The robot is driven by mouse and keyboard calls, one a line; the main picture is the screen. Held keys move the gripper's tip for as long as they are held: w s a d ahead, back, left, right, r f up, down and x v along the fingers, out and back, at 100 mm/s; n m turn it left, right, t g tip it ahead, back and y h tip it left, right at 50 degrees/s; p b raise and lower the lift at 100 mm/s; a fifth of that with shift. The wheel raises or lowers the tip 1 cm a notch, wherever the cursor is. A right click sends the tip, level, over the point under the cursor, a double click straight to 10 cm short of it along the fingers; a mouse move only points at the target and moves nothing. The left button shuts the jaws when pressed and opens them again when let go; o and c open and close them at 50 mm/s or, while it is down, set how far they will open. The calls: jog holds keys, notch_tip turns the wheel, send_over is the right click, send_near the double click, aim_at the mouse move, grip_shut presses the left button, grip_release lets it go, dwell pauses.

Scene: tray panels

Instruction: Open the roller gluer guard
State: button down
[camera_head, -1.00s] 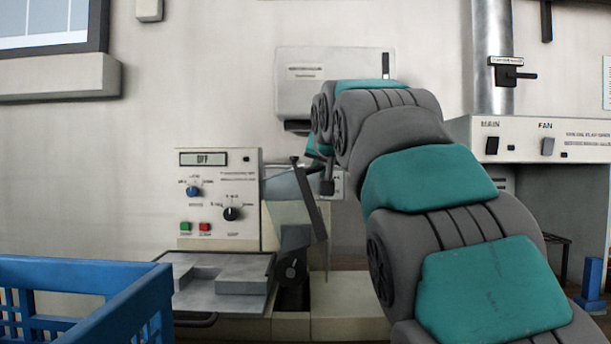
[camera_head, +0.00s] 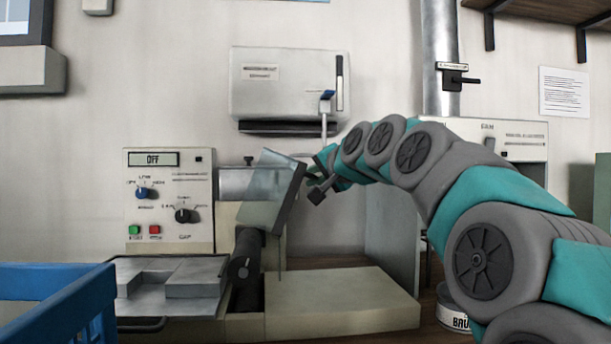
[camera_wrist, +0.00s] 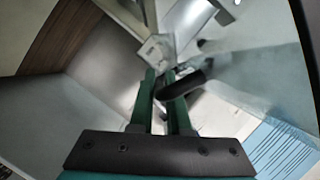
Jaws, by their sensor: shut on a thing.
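The roller gluer (camera_head: 170,205) stands against the wall, with a control panel that reads OFF. Its guard (camera_head: 268,195) is a grey see-through panel above the dark roller end (camera_head: 245,262), tilted with its top leaning to the right. My gripper (camera_head: 320,184) is at the guard's right side, beside its upper edge. In the wrist view, my gripper's green fingers (camera_wrist: 166,82) are shut on a short dark handle (camera_wrist: 188,84). In the head view a dark handle end (camera_head: 317,191) shows at the fingers; how it joins the guard is unclear.
A blue crate (camera_head: 60,310) stands at the front left. A flat metal tray (camera_head: 170,282) lies before the control panel. A pale box (camera_head: 290,90) hangs on the wall behind my gripper. A switch housing (camera_head: 520,140) stands at the right behind my arm.

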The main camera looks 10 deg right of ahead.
jog(key=shift+d+f, duration=0.1)
dwell(0.4)
jog(key=c, duration=1.2)
grip_release()
jog(key=shift+o, duration=0.2)
jog(key=v, duration=0.7)
jog(key=shift+s, duration=0.4)
jog(key=shift+s+d, duration=0.15)
jog(key=shift+d, duration=0.05)
jog(key=v, duration=0.8)
jog(key=shift+s+d, duration=0.2)
jog(key=shift+s, duration=0.15)
